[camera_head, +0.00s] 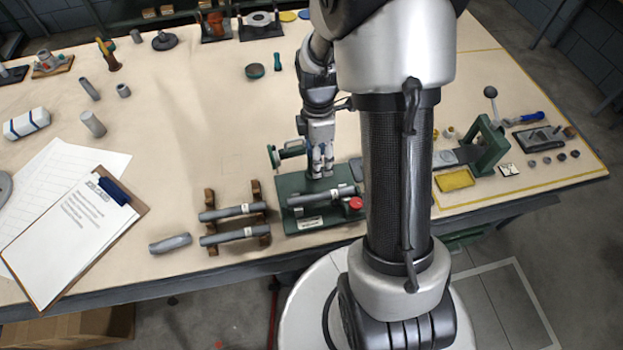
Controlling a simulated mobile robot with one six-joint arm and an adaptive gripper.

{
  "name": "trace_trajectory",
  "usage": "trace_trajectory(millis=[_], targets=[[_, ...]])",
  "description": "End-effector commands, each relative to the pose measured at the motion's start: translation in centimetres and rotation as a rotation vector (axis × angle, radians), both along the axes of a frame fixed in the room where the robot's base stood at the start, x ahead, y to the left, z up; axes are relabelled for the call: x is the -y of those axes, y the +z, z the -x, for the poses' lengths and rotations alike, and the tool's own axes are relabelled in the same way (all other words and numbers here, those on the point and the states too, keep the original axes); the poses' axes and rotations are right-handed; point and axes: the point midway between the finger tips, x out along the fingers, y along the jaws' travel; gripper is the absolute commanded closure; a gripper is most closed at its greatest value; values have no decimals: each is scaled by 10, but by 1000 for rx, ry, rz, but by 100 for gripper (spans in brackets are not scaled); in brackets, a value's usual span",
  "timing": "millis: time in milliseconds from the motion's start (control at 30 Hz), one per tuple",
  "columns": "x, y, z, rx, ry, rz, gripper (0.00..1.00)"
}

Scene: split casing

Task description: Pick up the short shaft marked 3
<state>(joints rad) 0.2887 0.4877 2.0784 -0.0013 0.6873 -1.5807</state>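Several grey shafts show in the head view. Two lie across a wooden rack: an upper one (222,213) and a lower one (224,237), each with a pale label band. Another shaft (315,198) with a pale band lies on the green fixture (290,183). A short grey cylinder (170,243) lies loose on the table left of the rack. The numbers are too small to read, so I cannot tell which is marked 3. My gripper (322,172) points down over the green fixture, just behind its shaft. It appears to hold nothing; its finger gap is unclear.
A red knob (355,203) sits at the fixture's right end. The wooden rack (258,205) stands close on its left. A clipboard (75,240) lies at the left. A green press (490,147) and yellow block (455,180) stand right.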

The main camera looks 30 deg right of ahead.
Motion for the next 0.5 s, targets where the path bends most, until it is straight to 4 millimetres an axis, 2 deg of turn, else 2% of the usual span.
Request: trace_trajectory(millis=[300, 500], targets=[[-2, -70, 9, -6, -1, -2, 52], [-3, -104, 12, -5, -2, -1, 52]])
